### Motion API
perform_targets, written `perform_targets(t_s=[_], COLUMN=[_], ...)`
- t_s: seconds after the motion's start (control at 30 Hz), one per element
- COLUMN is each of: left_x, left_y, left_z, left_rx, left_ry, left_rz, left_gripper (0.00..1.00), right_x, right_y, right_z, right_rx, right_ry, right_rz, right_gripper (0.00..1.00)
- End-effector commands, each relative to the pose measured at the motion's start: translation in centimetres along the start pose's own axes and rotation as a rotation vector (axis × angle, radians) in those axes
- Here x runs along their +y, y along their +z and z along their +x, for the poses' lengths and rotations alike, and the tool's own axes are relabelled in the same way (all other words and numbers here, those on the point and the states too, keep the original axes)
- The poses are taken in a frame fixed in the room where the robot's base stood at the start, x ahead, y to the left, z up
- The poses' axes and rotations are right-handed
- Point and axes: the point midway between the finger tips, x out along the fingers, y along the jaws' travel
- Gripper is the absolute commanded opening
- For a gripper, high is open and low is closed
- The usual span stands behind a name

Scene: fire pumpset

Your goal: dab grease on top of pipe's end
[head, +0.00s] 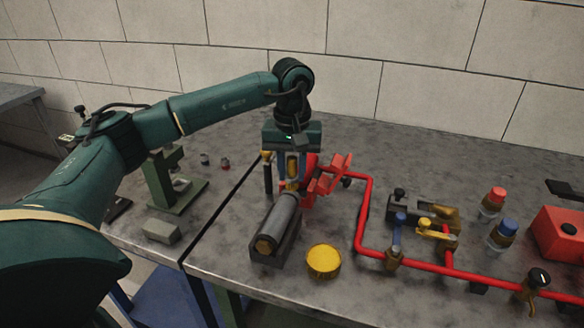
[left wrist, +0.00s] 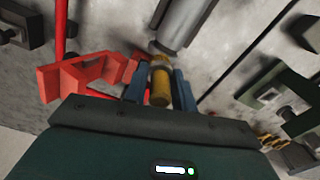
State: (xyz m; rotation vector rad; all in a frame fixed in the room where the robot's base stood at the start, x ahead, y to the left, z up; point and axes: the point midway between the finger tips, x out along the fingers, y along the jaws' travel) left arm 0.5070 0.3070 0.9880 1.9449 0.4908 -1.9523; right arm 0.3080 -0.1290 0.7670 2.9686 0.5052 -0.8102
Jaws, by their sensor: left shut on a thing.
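The grey pipe (head: 278,220) lies in a dark grey cradle (head: 287,251) on the table, its brownish near end facing me. My left gripper (head: 291,182) points down above the pipe's far end. It is shut on a brush-like tool (left wrist: 160,84) with a yellow-brown handle and a pale band. In the left wrist view the tool's tip is close to the pipe (left wrist: 186,18); I cannot tell whether they touch. A round yellow tin (head: 324,261), perhaps the grease, stands right of the cradle. My right gripper is not in view.
A red angular stand (head: 328,180) is close right of my left gripper. Red piping (head: 365,215) with valves runs along the right. Capped bottles (head: 493,203) and a red box (head: 558,235) stand farther right. A green press (head: 165,180) is at left, beyond a table gap.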

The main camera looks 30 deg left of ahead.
Motion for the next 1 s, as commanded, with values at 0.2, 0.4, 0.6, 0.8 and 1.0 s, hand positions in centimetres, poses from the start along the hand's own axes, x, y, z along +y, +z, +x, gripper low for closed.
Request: perform_targets(t_s=[0.2, 0.4, 0.6, 0.8, 1.0], left_x=[-0.3, -0.5, -0.6, -0.6, -0.6], left_y=[0.9, 1.8, 2.3, 2.3, 2.3], left_z=[0.1, 0.1, 0.1, 0.1, 0.1], left_rx=[-0.002, -0.003, -0.003, -0.003, -0.003], left_ry=[-0.001, -0.002, -0.002, -0.002, -0.002], left_rz=[0.001, 0.001, 0.001, 0.000, 0.000], left_gripper=[0.04, 0.04, 0.04, 0.04, 0.04], right_x=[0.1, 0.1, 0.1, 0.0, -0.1], right_y=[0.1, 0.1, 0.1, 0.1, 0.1], right_z=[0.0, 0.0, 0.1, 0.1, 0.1], right_rx=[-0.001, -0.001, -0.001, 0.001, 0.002], right_ry=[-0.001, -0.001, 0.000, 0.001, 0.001], right_rz=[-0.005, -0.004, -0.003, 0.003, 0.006], right_gripper=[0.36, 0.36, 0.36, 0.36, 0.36])
